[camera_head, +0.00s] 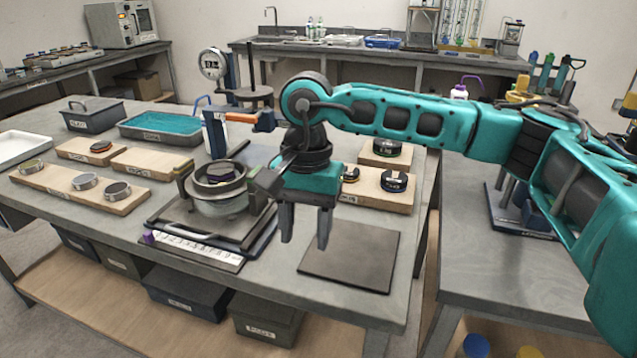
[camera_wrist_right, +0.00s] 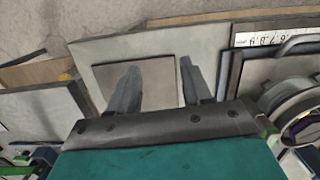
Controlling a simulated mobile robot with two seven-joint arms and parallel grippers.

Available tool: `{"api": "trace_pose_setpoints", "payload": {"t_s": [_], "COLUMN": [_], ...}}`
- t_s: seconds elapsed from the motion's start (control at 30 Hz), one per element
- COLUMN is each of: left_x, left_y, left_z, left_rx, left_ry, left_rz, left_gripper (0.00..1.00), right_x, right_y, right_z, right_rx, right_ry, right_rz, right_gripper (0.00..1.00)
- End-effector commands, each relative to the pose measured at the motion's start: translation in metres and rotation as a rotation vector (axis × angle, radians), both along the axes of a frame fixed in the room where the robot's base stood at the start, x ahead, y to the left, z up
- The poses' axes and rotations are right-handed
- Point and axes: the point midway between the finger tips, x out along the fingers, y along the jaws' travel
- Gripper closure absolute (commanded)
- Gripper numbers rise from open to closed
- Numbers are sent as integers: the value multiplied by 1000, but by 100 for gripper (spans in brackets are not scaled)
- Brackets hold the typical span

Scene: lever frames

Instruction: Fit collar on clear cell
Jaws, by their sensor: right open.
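A round cell (camera_head: 222,208) with a pale, see-through-looking wall stands on a dark framed base (camera_head: 190,232) at the middle of the bench. A grey ring (camera_head: 200,188) sits around its upper part, with a dark, purple-edged piece inside; I cannot tell whether this ring is the collar. The round assembly also shows at the right edge of the wrist view (camera_wrist_right: 292,100). My right gripper (camera_head: 305,236) is open and empty, pointing down to the right of the cell, above a dark square pad (camera_head: 350,262). In the wrist view its fingers (camera_wrist_right: 160,86) stand apart over the pad. My left gripper is not seen.
Metal rings (camera_head: 85,181) lie on a wooden board (camera_head: 60,187) at left. Wooden blocks with dark round pieces (camera_head: 394,180) stand behind the right gripper. A stand with a dial (camera_head: 213,64) rises behind the cell. A blue-filled tray (camera_head: 160,128) is farther back.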

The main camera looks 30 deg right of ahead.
Motion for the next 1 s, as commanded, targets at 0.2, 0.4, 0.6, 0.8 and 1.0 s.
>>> {"api": "trace_pose_setpoints", "payload": {"t_s": [0.2, 0.4, 0.6, 0.8, 1.0], "left_x": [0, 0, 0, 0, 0], "left_y": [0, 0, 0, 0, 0], "left_z": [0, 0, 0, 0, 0], "left_rx": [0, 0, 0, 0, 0], "left_ry": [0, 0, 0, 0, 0], "left_rz": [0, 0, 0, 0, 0], "left_gripper": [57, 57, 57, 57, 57], "right_x": [2, 3, 3, 3, 3], "right_y": [-7, -12, -18, -22, -24], "right_z": [19, 34, 49, 61, 67], "right_rx": [1, 0, 2, 0, 1], "right_ry": [-3, -2, -2, -2, -1], "right_rz": [-268, -508, -744, -933, -1029], "right_gripper": [51, 51, 51, 51, 51]}}
